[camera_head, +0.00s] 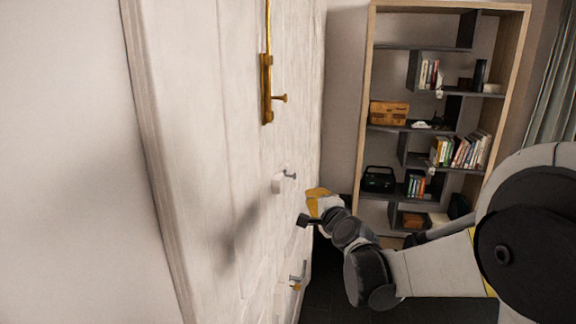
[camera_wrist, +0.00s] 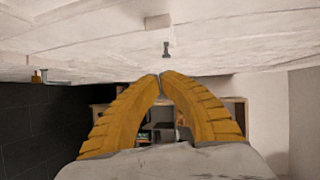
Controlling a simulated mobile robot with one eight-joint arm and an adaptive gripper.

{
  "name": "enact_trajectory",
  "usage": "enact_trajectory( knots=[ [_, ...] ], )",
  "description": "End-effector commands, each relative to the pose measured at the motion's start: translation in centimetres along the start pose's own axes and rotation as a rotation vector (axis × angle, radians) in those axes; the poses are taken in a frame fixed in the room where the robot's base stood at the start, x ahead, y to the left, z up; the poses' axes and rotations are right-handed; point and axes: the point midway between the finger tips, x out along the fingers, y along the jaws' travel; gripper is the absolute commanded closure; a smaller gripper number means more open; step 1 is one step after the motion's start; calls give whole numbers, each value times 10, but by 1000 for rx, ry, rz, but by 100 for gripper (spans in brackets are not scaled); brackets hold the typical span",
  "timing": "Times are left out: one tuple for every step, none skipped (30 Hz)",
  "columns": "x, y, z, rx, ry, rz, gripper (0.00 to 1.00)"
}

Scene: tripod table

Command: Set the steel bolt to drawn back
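A small steel piece with a knob (camera_head: 290,176) stands out from a white block on the pale plank door (camera_head: 230,120), in the middle of the head view. It looks like the steel bolt, but how far it is drawn cannot be told. The steel piece (camera_wrist: 166,49) also shows in the wrist view, straight ahead of the fingertips and apart from them. My gripper (camera_head: 316,194) is just right of and below it in the head view. Its yellow fingers (camera_wrist: 160,76) meet at the tips in the wrist view, with nothing between them.
A brass bolt (camera_head: 267,90) is mounted higher on the door. A grey lever with a brass part (camera_head: 297,276) sits lower, below my gripper. A bookshelf (camera_head: 368,100) stands behind at the right. The space between door and shelf is open.

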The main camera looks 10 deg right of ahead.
Motion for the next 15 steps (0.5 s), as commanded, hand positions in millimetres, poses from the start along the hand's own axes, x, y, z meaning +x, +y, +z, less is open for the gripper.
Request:
enact_trajectory(
  knots=[
    [2, -4, -3, 19, 7, -8, 100],
    [4, -5, -4, 27, 10, -11, 100],
    [5, -4, -5, 35, 12, -14, 100],
    [5, -4, -5, 39, 14, -16, 100],
    [6, -4, -6, 41, 14, -17, 100],
    [6, -4, -6, 42, 14, -17, 100],
    [6, -4, -6, 42, 14, -17, 100],
    [6, -3, -6, 41, 14, -17, 100],
    [6, -3, -6, 41, 14, -17, 100],
    [6, -3, -5, 40, 14, -16, 100],
    [6, -3, -5, 40, 14, -16, 100],
    [6, -3, -5, 40, 14, -16, 100],
    [6, -3, -5, 39, 14, -16, 100],
    [6, -3, -5, 39, 13, -16, 100],
    [8, -4, -5, 39, 13, -16, 100]
  ],
)
